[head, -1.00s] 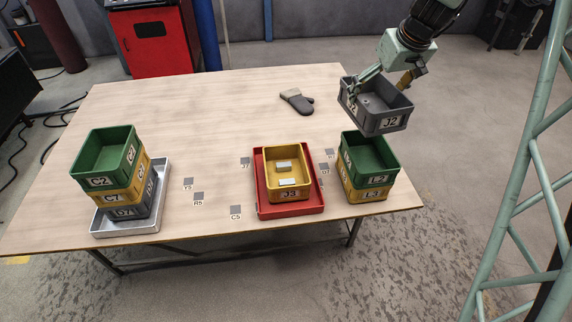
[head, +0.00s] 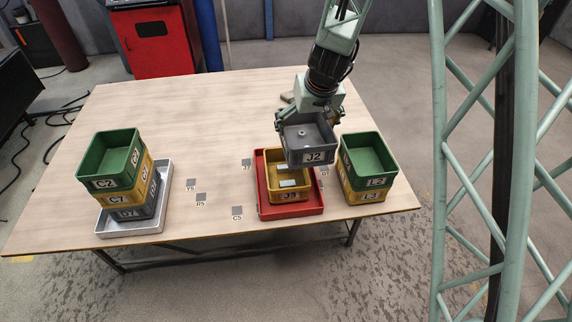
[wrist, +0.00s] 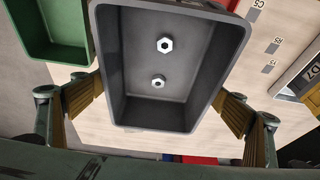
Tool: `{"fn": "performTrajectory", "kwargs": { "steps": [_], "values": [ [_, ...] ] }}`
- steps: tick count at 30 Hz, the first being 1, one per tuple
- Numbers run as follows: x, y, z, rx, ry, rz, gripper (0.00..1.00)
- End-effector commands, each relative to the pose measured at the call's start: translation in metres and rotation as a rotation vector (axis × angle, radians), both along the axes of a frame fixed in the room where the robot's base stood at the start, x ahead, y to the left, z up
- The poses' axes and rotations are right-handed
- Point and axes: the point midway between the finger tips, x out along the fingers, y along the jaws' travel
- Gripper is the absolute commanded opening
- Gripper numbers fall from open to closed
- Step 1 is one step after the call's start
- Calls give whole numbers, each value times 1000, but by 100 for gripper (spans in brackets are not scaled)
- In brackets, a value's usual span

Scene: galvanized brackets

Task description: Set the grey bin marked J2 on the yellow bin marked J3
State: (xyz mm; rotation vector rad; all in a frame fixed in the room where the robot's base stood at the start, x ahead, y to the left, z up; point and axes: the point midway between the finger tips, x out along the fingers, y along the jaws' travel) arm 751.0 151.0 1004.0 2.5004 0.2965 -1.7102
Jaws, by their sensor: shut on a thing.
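The grey bin J2 (head: 309,139) is held in the air by my gripper (head: 307,118), above and a little behind the yellow bin J3. In the wrist view the grey bin (wrist: 168,65) lies between the two fingers (wrist: 158,108), with two hex nuts on its floor. The yellow bin J3 (head: 290,196) stands in a red tray (head: 318,209) and has light blocks inside. The grey bin overlaps its back part in the head view and is apart from it.
A green bin L2 (head: 368,154) on a yellow bin L3 (head: 364,196) stands close to the right. At the left, green bin C2 (head: 110,158), a yellow bin and a grey bin are stacked on a silver tray (head: 127,227).

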Motion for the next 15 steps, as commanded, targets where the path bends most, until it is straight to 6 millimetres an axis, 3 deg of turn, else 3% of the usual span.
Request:
{"fn": "performTrajectory", "kwargs": {
  "steps": [1,6,15],
  "values": [
    [-9,17,-4,-2,3,2,70],
    [-37,63,-22,-5,3,-17,70],
    [-94,129,-48,-19,-8,-45,70]
  ]
}}
